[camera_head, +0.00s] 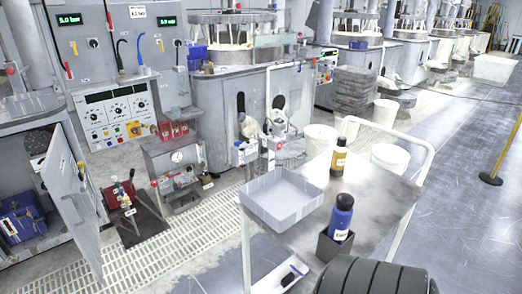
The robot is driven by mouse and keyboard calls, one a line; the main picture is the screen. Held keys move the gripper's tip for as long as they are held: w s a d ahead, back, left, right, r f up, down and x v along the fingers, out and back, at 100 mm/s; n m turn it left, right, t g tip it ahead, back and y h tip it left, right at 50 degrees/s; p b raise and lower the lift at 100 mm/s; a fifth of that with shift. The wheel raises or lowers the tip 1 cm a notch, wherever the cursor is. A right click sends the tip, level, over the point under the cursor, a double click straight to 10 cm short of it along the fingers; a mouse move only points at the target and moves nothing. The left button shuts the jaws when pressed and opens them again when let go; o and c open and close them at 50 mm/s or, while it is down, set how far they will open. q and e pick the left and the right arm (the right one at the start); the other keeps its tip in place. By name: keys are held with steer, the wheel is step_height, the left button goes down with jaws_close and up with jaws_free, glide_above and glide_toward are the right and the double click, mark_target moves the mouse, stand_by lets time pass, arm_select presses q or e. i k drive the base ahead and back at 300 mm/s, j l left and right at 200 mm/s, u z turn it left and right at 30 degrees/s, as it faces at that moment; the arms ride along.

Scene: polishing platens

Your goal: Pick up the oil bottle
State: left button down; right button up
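A bottle (339,158) with an amber-yellow body or label and a black cap stands upright towards the back of the grey cart top (385,190). A blue bottle (342,213) with a black cap and a white label stands upright in a small dark grey holder (334,246) near the front of the cart. The labels are too small to read with certainty, so I cannot confirm which one is the oil bottle; the amber one looks likelier.
An empty grey tray (281,197) sits at the cart's left, beside both bottles. A white rail (424,160) rises at the cart's right. White buckets (320,140) stand behind the cart. Polishing machines line the back. Open floor (470,215) lies to the right.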

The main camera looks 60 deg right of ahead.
mark_target(340, 152)
steer(key=k+l+u, duration=0.15)
steer(key=u, duration=0.25)
steer(key=k+l+u, duration=0.1)
steer(key=k+u, duration=0.15)
steer(key=u, duration=0.2)
steer(key=k+u, duration=0.2)
steer(key=u, duration=0.2)
steer(key=k+u, duration=0.25)
steer(key=u, duration=0.15)
steer(key=k+l, duration=0.1)
steer(key=k, duration=0.3)
steer(key=k+l+u, duration=0.1)
steer(key=k, duration=0.35)
